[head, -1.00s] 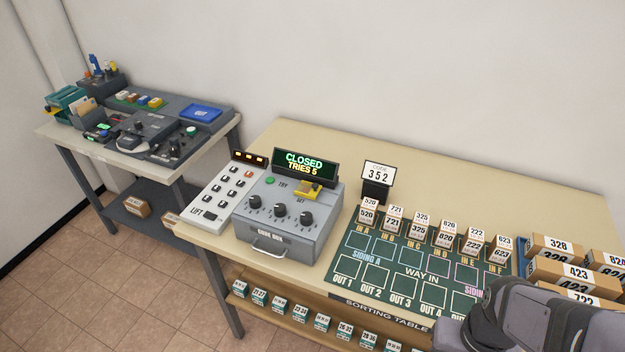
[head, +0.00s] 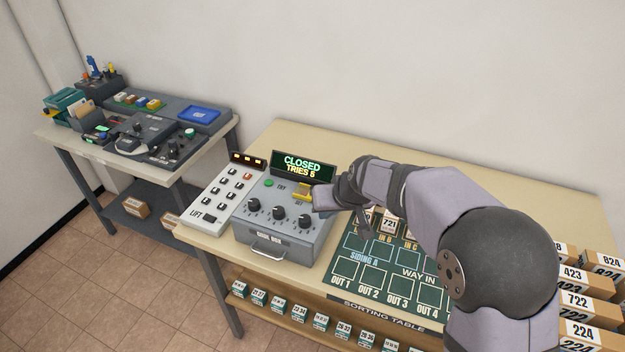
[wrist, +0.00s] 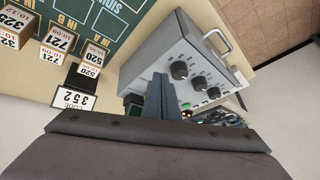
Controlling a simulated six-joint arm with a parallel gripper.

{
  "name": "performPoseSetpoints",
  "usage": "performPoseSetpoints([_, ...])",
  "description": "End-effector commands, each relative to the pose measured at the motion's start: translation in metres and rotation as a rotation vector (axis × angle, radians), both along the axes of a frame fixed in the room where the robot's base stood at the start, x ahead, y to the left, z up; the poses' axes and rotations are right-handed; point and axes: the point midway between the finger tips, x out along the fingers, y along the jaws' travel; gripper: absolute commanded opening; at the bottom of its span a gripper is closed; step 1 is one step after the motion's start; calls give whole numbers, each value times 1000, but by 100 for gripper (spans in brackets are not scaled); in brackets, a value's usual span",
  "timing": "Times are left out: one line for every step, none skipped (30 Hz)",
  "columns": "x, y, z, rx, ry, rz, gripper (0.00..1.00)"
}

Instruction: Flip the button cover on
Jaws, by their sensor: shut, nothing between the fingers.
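The yellow button cover (head: 304,190) sits on the top right of the grey code box (head: 262,228), marked "SET" below it. My gripper (head: 317,204) is at the box's right edge, just right of the cover in the head view; I cannot tell whether it touches it. In the wrist view my gripper's fingers (wrist: 160,88) are together and empty, over the box (wrist: 190,45). The cover is not clearly seen there, likely behind the fingers. The display (head: 303,166) reads "CLOSED TRIES 5".
Three black knobs (head: 278,212) and a green button (head: 269,183) are on the box. A white LIFT keypad (head: 222,192) stands left. The green sorting board (head: 375,265) with small numbered boxes lies to the right, partly behind my arm. A code sign (wrist: 72,100) stands near the box.

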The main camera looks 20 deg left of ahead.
Motion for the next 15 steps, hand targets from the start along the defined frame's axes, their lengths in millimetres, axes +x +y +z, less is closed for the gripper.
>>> performPoseSetpoints([16,11,21,36,-59,10,0])
performPoseSetpoints([25,17,32,55,-94,17,0])
performPoseSetpoints([35,24,46,77,-144,29,0])
performPoseSetpoints([42,28,54,88,-178,40,0])
performPoseSetpoints([45,29,57,88,-200,52,0])
performPoseSetpoints([47,30,58,83,-224,69,0])
performPoseSetpoints([49,30,59,80,-240,80,0])
performPoseSetpoints([50,30,60,75,-255,92,0])
performPoseSetpoints([52,30,62,67,-272,107,0])
performPoseSetpoints([53,30,62,62,-281,116,0])
performPoseSetpoints([53,30,62,58,-287,124,0])
performPoseSetpoints([53,30,62,53,-293,133,0])
performPoseSetpoints([53,30,62,50,-294,138,0])
performPoseSetpoints([53,30,62,48,-296,141,0])
performPoseSetpoints([53,30,62,47,-297,144,0])
